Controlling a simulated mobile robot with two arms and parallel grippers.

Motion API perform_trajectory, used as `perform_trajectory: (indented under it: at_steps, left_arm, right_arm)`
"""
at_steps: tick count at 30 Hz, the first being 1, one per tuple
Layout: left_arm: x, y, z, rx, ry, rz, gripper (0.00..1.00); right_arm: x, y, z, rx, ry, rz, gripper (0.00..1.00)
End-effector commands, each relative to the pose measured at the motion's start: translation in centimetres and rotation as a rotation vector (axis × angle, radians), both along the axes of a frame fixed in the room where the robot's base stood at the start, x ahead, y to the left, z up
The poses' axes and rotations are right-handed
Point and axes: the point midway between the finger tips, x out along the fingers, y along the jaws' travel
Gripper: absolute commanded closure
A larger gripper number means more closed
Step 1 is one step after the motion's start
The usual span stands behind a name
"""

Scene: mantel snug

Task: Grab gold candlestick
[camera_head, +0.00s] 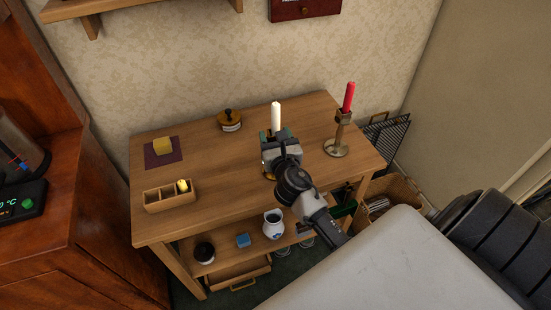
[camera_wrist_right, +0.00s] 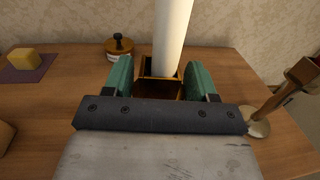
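The gold candlestick (camera_wrist_right: 160,88), with a square cup and a tall white candle (camera_wrist_right: 172,35), stands on the wooden table. In the head view the white candle (camera_head: 276,115) rises beyond my right gripper, which hides most of the candlestick. My right gripper (camera_head: 274,134) has a green finger on each side of the gold cup, as the right wrist view (camera_wrist_right: 160,75) shows. My left gripper is not in view.
A brown candlestick (camera_head: 338,133) with a red candle stands to the right. A lidded pot (camera_head: 230,121), a yellow block (camera_head: 162,146) on a dark mat and a divided box (camera_head: 168,199) are on the table (camera_head: 220,180). A jug (camera_head: 273,224) stands on the shelf below.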

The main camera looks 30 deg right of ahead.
Motion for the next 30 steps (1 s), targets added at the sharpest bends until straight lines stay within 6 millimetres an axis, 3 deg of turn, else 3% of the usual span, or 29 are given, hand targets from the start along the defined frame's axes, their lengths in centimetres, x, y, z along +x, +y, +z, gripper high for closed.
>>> perform_trajectory:
  at_steps: [1, 7, 17, 30]
  left_arm:
    - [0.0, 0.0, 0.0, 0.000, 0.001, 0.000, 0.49]
    - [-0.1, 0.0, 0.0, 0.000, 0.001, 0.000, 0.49]
    - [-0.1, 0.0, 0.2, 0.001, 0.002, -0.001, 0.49]
    - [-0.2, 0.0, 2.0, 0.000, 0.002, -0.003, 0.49]
  right_arm:
    - [0.0, 0.0, 0.0, 0.000, 0.001, 0.000, 0.54]
    - [0.0, 0.0, -0.1, 0.000, 0.001, 0.001, 0.85]
    - [0.0, 0.0, 0.3, 0.000, -0.001, 0.001, 0.85]
    - [0.0, 0.0, 4.4, -0.002, -0.003, 0.002, 0.85]
